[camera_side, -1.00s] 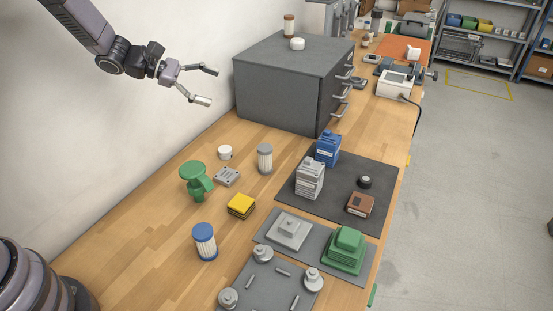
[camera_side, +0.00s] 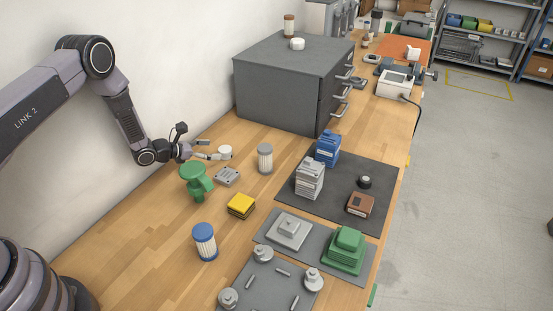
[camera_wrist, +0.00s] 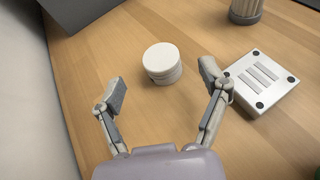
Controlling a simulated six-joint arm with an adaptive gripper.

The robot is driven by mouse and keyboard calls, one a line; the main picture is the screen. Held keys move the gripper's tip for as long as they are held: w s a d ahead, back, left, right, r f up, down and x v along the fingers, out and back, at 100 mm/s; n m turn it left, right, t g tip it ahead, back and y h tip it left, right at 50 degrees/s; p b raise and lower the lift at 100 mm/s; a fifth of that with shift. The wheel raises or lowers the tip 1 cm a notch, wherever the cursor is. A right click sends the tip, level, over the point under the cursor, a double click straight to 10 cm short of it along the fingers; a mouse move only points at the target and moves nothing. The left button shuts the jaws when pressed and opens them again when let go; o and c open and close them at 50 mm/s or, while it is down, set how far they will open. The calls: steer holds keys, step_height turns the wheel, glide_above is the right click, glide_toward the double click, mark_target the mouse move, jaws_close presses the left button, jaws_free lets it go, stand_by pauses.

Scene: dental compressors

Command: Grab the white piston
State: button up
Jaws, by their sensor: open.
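The white piston (camera_wrist: 162,62) is a short white cylinder standing upright on the wooden table. It also shows in the side view (camera_side: 225,151), just beyond my fingertips. My gripper (camera_wrist: 162,88) is open and empty, low over the table. In the wrist view its two fingers are spread, with the piston ahead of the gap between them. The right fingertip is close to the piston's right side; I cannot tell whether they touch.
A grey plate with slots (camera_wrist: 261,82) lies right of the right finger. A grey-topped filter (camera_side: 265,158) stands farther right. A dark drawer cabinet (camera_side: 285,85) is behind. Bare table lies left of the piston.

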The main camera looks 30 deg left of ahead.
mark_target(225, 149)
steer(key=x, duration=0.5)
steer(key=shift+f, duration=0.35)
steer(key=shift+c, duration=0.4)
steer(key=c, duration=1.2)
